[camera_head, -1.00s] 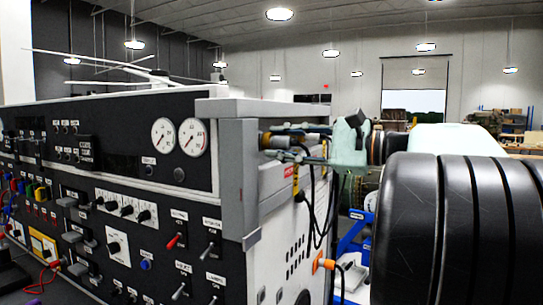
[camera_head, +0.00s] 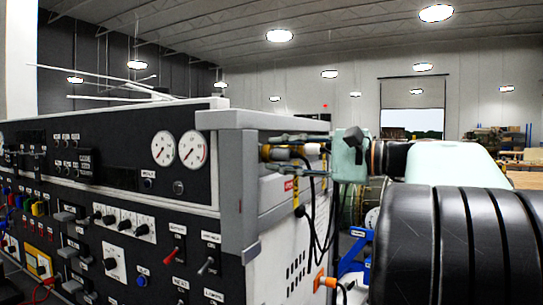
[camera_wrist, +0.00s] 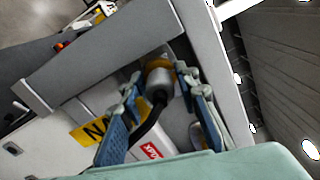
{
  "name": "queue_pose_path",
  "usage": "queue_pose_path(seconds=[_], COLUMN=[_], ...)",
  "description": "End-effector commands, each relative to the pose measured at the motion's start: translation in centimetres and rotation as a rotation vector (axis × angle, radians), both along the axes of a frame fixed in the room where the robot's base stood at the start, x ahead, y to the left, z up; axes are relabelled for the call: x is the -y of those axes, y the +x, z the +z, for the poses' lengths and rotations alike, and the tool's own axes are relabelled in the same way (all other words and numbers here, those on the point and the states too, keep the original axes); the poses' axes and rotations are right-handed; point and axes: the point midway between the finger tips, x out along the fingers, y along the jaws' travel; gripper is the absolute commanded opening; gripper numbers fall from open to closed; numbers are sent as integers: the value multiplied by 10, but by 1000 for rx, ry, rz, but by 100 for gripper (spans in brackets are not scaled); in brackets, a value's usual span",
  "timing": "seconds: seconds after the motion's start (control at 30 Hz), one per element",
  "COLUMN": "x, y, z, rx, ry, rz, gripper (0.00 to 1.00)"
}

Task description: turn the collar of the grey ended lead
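The grey-ended lead (camera_wrist: 157,82) shows in the wrist view as a grey cylindrical plug with a yellow-orange ring at its far end and a black cable curving down. In the head view its plug (camera_head: 283,153) sits at the upper side of the cabinet, partly hidden by my fingers. My gripper (camera_wrist: 161,72) has its two blue-grey fingers on either side of the plug, with the fingertips near the ring. Gaps show between fingers and plug, so it looks open around it. In the head view my gripper (camera_head: 272,154) has one finger above the plug and one below.
The cabinet's grey corner frame (camera_head: 236,185) and top edge lie close to the fingers. Black cables hang down the white side (camera_head: 280,250). An orange-ended plug (camera_head: 321,281) is lower down.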

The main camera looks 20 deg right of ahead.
Motion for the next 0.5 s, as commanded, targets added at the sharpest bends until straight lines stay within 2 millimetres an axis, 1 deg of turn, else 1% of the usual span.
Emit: queue_pose_path(seconds=[0.03, 0.13, 0.17, 0.4, 0.5], x=[0, 0, 0, 0, 3], y=[0, 0, 0, 0, -3], z=[0, 0, 0, 0, 0], rx=[1, 0, 0, 0, 0], ry=[-1, 0, 0, 0, 0], rz=[0, 0, 0, 0, -2], gripper=[34, 45, 47, 47, 47])
